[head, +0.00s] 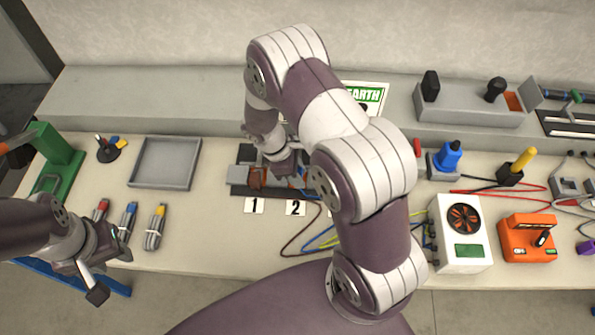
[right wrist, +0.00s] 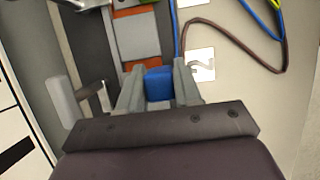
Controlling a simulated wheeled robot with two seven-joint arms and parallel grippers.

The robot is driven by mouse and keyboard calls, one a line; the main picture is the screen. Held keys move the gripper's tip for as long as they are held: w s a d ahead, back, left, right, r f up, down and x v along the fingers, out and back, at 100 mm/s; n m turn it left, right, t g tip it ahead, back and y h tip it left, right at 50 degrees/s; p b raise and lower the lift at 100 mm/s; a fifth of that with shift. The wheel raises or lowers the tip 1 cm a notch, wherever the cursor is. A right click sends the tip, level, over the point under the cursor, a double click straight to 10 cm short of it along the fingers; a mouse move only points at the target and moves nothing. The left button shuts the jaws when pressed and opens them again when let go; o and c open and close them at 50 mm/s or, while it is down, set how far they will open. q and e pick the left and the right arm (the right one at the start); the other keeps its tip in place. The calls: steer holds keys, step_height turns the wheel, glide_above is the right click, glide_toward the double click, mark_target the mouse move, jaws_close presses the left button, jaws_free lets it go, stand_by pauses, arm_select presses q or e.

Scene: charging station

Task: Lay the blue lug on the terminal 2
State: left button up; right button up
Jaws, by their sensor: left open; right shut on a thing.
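The terminal block (head: 238,176) sits at the middle of the bench, with number cards 1 (head: 253,205) and 2 (head: 295,207) in front. Card 2 also shows in the right wrist view (right wrist: 198,64), beside my right gripper. My right gripper (right wrist: 158,88) is shut on the blue lug (right wrist: 158,83), over the block's dark base. A grey and orange part of the block (right wrist: 139,37) lies just beyond the lug. Whether the lug touches a terminal cannot be told. My right arm hides much of the block in the head view. My left gripper (head: 100,278) is open and empty at the front left.
A brown wire (right wrist: 235,42) and a blue wire (right wrist: 177,35) run close by my right gripper. A white fan unit (head: 462,262) and an orange device (head: 528,264) stand right.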

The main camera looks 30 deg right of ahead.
steer(key=shift+p, duration=0.4)
stand_by(1.2)
steer(key=shift+f+b, duration=1.15)
steer(key=shift+f, duration=0.55)
steer(key=o, duration=1.1)
steer(key=shift+r, duration=0.1)
steer(key=v, duration=1.2)
steer(key=shift+a+r+b, duration=0.15)
steer(key=shift+r+b, duration=0.1)
steer(key=shift+b, duration=0.1)
steer(key=shift+w, duration=0.2)
